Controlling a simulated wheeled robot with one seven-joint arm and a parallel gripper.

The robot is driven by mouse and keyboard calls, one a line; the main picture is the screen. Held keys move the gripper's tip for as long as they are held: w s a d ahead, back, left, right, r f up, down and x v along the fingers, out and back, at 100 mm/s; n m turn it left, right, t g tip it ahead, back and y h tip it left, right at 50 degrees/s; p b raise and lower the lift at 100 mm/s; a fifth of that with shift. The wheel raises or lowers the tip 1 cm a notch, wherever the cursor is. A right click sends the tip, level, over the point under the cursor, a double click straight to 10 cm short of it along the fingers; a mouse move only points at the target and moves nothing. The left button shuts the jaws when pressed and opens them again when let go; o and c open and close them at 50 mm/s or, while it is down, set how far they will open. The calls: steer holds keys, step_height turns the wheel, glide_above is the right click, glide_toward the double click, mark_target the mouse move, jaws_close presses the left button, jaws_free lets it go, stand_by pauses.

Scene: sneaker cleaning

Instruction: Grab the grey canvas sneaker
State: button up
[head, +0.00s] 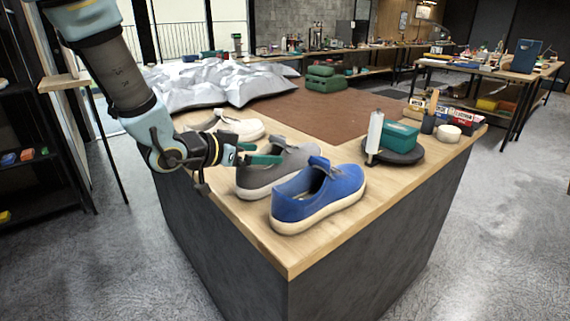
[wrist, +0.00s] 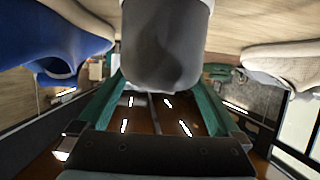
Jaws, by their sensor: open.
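The grey canvas sneaker (head: 290,170) stands on the wooden counter between a blue sneaker (head: 325,198) and a white sneaker (head: 240,128). My gripper (head: 264,154) is at its left end, and its green fingers are open. In the wrist view, the rounded end of the grey sneaker (wrist: 165,50) is at top centre, with the open fingertips (wrist: 160,82) on either side of it. I cannot tell whether they touch it. The blue sneaker (wrist: 55,45) is at left and the white one (wrist: 285,62) at right. The grey sneaker's far end is hidden in the wrist view.
A dark round stand (head: 400,155) with a teal box and a white upright item is to the right on the counter (head: 300,248). Crumpled silver-grey cushioning (head: 215,82) and green boxes (head: 325,80) lie behind. The sneakers on both sides stand close to my fingers.

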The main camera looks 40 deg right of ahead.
mark_target(278, 151)
steer(key=shift+r+p+x, duration=0.2)
steer(key=shift+p+x, duration=0.35)
steer(key=shift+x, duration=0.9)
steer(key=shift+r+p+x, duration=0.2)
steer(key=shift+p+x, duration=0.3)
steer(key=shift+x, duration=0.95)
steer(key=shift+d, duration=0.1)
steer(key=shift+c, duration=0.4)
steer(key=c, duration=1.4)
